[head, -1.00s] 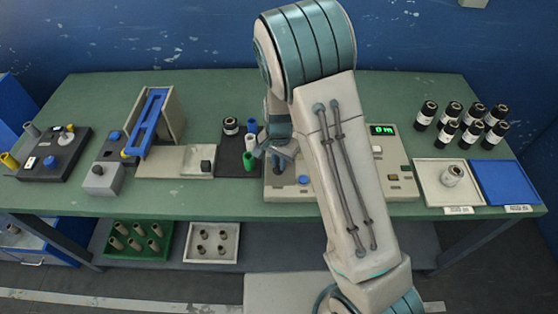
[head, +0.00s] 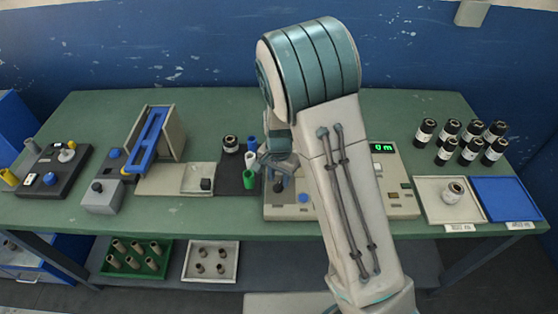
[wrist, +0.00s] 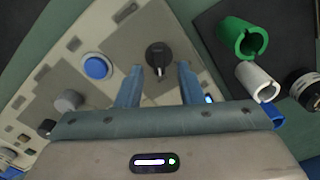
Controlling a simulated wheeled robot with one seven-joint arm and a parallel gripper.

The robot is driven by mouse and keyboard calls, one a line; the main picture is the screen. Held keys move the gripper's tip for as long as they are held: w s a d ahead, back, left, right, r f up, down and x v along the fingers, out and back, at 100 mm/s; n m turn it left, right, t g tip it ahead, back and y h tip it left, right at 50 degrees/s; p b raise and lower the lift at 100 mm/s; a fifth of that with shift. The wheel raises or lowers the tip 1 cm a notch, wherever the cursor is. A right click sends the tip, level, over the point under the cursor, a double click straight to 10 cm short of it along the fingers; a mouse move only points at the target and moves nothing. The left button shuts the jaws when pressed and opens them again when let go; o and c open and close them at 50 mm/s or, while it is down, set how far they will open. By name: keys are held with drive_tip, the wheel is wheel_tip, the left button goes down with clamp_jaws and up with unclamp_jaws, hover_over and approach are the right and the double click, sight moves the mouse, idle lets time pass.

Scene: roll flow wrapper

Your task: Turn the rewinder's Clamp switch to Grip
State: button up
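The rewinder (head: 400,180) is a cream machine with a green lit display, on the bench right of centre; my arm hides much of it. In the wrist view its panel (wrist: 120,40) shows a black knob switch (wrist: 158,57) with a pale pointer line, a round blue button (wrist: 97,67) and a grey knob (wrist: 69,101). I cannot read which switch is Clamp. My gripper (wrist: 159,72) is open and empty, its two fingers apart, with the black knob showing between and just beyond the tips. In the head view my gripper (head: 277,165) is over the rewinder's left part.
Green (wrist: 240,38) and white (wrist: 257,80) tubes stand close to my gripper's right in the wrist view, beside a dark roll. Black rolls (head: 447,130), a cream tray (head: 430,190) and a blue tray (head: 508,200) are at the bench's right. Other machines fill the left.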

sight(279, 183)
wheel_tip(279, 183, up, 12)
drive_tip(key=shift+r+b, duration=0.25)
drive_tip(key=shift+b, duration=0.2)
drive_tip(key=s+d+r+n+t, duration=0.1)
drive_tip(key=s+d+r+n, duration=0.2)
drive_tip(key=s+d, duration=0.3)
drive_tip(key=s+d+r+n+t, duration=0.2)
drive_tip(key=s+d+r, duration=0.4)
drive_tip(key=s, duration=0.8)
drive_tip(key=shift+s+d+n, duration=0.2)
drive_tip(key=shift+d+n, duration=0.55)
drive_tip(key=shift+n, duration=0.05)
